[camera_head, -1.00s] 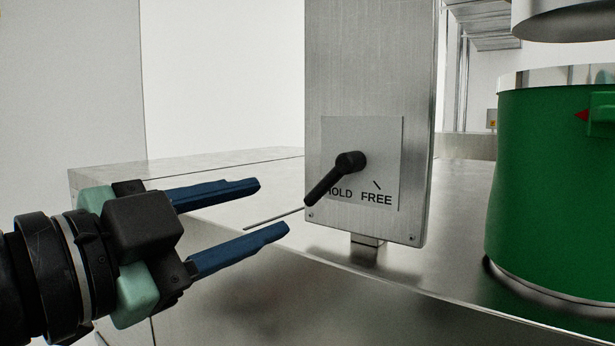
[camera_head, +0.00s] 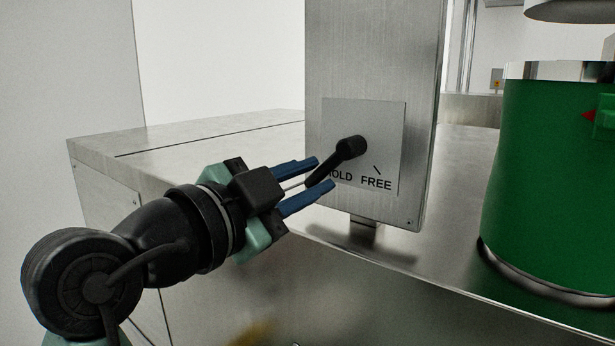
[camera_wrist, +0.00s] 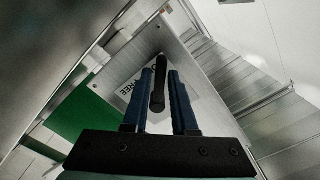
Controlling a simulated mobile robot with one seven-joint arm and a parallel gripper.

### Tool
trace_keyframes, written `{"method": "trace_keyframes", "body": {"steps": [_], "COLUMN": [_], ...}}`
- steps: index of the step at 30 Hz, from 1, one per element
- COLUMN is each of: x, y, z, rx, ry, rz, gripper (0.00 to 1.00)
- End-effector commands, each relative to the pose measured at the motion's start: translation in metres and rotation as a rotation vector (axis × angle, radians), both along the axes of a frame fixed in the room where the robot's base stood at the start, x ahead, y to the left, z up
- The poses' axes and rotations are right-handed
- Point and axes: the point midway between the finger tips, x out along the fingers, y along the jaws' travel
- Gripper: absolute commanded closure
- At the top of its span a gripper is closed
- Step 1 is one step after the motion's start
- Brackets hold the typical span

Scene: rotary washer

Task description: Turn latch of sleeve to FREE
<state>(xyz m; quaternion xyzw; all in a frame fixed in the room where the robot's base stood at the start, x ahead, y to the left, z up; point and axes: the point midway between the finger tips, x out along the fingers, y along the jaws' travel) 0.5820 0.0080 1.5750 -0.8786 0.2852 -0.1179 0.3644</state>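The latch is a black lever (camera_head: 339,160) on a metal plate marked HOLD and FREE (camera_head: 376,183). Its knob end points down and left, toward HOLD, and partly covers that word. My gripper (camera_head: 325,173) has its blue fingers open, with the tips at the lever's lower end. In the wrist view the lever (camera_wrist: 158,82) lies between the two fingers (camera_wrist: 160,98), with a gap visible on at least the left side. I cannot tell whether either finger touches it.
The upright metal panel (camera_head: 380,60) carries the latch plate. A green drum (camera_head: 550,180) with a red mark stands at the right. A steel counter (camera_head: 200,140) extends behind and left of the panel, with clear space on top.

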Motion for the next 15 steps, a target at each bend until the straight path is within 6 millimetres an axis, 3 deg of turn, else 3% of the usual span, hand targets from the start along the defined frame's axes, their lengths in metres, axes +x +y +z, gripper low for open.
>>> {"method": "trace_keyframes", "body": {"steps": [1,4,15], "x": [-0.0001,-0.0002,-0.0002], "y": [0.0001,0.0001,0.0001], "z": [0.0001,0.0002,0.0001], "rx": [0.000,0.000,0.000], "ry": [0.000,0.000,0.000], "rz": [0.000,0.000,0.000], "gripper": [0.85,1.00,1.00]}}
